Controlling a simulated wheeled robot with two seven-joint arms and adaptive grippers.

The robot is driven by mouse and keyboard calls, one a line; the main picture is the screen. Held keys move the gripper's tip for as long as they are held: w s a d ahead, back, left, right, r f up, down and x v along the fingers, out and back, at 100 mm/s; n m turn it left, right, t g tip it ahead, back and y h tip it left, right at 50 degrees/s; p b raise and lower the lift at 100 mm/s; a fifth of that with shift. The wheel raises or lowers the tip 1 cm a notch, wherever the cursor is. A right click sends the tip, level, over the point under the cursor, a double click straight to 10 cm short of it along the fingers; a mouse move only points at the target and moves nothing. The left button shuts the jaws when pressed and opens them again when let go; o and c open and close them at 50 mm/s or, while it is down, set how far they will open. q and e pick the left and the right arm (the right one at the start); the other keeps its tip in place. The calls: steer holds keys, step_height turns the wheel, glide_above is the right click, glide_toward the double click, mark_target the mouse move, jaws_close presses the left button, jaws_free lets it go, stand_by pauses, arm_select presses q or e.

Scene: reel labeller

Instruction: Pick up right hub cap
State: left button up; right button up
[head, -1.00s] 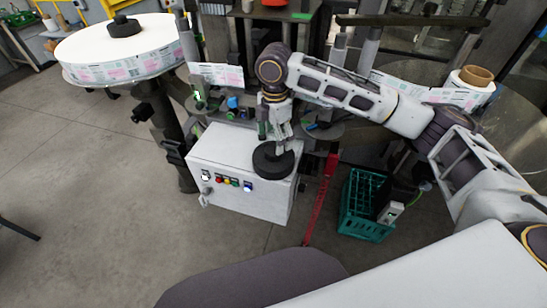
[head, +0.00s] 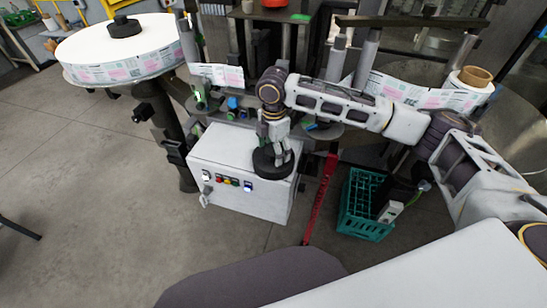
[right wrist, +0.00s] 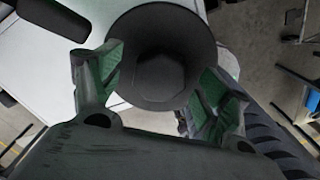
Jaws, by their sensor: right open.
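The right hub cap (head: 268,166), a black round disc, lies on top of the white control cabinet (head: 224,152). My right gripper (head: 275,146) points down at it from above. In the right wrist view the cap (right wrist: 163,62) shows a round body with a hexagon-like middle. There the right gripper (right wrist: 162,70) has its green-padded fingers spread on either side of the cap. Whether the pads touch it cannot be told. Another black hub cap (head: 124,27) sits on the large white label reel (head: 92,47) at the upper left. My left gripper is not in view.
A green crate (head: 362,213) stands on the floor right of the cabinet, beside a red bar (head: 320,200). The labeller's posts and rollers rise behind the cabinet. A small label roll (head: 470,82) is at the right. The floor at left is clear.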

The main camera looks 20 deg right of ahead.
stand_by(0.3)
steer(key=c, duration=1.3)
steer(key=shift+r, duration=0.1)
step_height(320, 180, up, 10)
steer(key=shift+b, duration=0.3)
